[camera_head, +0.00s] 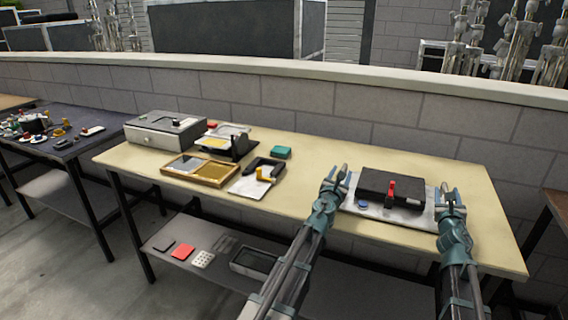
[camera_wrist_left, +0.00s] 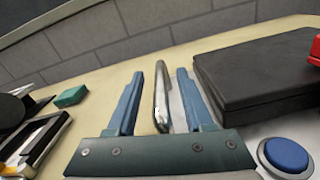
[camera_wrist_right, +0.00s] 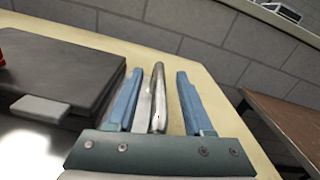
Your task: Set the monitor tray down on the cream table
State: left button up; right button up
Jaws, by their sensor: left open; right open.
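The silvery monitor tray (camera_head: 400,216) rests on the right part of the cream table (camera_head: 487,195). It carries a black box (camera_head: 375,182), a red upright piece (camera_head: 391,189) and a blue button (camera_head: 361,204). My left gripper (camera_head: 335,178) is open at the tray's left end. In the left wrist view a metal handle (camera_wrist_left: 161,95) stands between its fingers, with gaps on both sides. My right gripper (camera_head: 451,198) is open at the right end. In the right wrist view another handle (camera_wrist_right: 158,100) stands between its fingers, apart from the right finger.
On the table's left stand a grey drawer box (camera_head: 165,130), a wooden tray (camera_head: 200,171), a black stand (camera_head: 240,149) and a teal block (camera_head: 281,152). A brick wall (camera_head: 300,105) runs behind. A brown table (camera_head: 558,205) is at the right edge.

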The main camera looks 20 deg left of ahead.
pick_arm(q)
jog(key=s, duration=1.1)
pick_arm(e)
jog(key=s, duration=1.2)
